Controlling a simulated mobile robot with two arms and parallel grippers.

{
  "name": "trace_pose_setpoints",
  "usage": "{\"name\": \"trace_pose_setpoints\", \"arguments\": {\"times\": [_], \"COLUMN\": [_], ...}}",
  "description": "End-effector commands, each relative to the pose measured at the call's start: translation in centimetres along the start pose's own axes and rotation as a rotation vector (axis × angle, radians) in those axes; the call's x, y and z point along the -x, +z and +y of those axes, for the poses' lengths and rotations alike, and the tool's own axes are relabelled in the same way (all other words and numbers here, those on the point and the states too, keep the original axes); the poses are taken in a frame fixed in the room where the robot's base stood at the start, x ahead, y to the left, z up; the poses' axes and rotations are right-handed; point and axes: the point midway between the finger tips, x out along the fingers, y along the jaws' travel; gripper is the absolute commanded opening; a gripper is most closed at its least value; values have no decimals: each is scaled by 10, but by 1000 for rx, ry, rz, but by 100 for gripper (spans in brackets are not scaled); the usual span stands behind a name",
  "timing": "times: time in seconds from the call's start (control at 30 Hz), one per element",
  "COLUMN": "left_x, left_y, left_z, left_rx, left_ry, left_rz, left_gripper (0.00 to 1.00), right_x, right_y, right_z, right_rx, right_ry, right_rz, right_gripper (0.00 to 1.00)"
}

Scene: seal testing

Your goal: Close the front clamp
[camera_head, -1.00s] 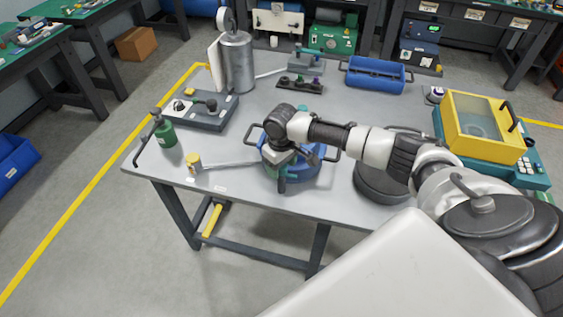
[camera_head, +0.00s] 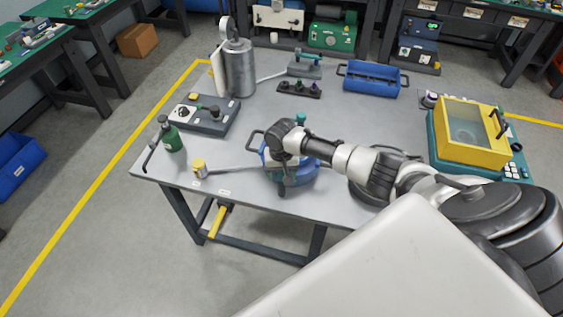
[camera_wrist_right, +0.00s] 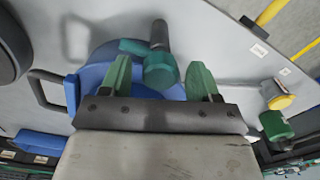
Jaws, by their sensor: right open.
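The blue round vessel (camera_head: 306,173) stands on the grey table near its front edge, with a dark side handle. In the right wrist view the vessel (camera_wrist_right: 92,78) lies behind my right gripper's fingers. A teal clamp with a dark handle (camera_wrist_right: 160,68) at the vessel's edge shows between the two fingers. My right gripper (camera_wrist_right: 161,80) is open, with one green finger on each side of the clamp handle. Contact cannot be told. In the head view my right gripper (camera_head: 283,183) is over the vessel's front and hides the clamp there. My left gripper is not in view.
A green bottle (camera_head: 173,140) and a small yellow-capped jar (camera_head: 199,168) stand left of the vessel. A dark round part (camera_head: 366,190) lies to its right. A yellow-framed box (camera_head: 456,151) stands at the far right.

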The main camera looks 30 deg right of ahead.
Motion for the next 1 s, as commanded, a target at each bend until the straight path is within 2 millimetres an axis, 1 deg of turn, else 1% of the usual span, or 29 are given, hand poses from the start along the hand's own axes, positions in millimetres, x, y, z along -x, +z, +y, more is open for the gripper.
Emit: {"name": "trace_pose_setpoints", "arguments": {"times": [0.03, 0.3, 0.4, 0.47, 0.57, 1.0], "left_x": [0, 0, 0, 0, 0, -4], "left_y": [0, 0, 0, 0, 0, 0], "left_z": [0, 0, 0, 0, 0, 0], "left_rx": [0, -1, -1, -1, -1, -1], "left_ry": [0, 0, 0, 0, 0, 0], "left_rz": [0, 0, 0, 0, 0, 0], "left_gripper": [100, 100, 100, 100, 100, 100], "right_x": [0, 0, 0, 1, 1, 0], "right_y": [0, 0, 0, 0, 0, -1], "right_z": [0, 0, 0, 0, 0, 0], "right_rx": [1, 3, 15, 54, 187, 881], "right_ry": [0, 0, 0, 0, 0, 1], "right_rz": [0, 1, 1, 0, 0, 1], "right_gripper": [59, 17, 17, 17, 17, 17]}}
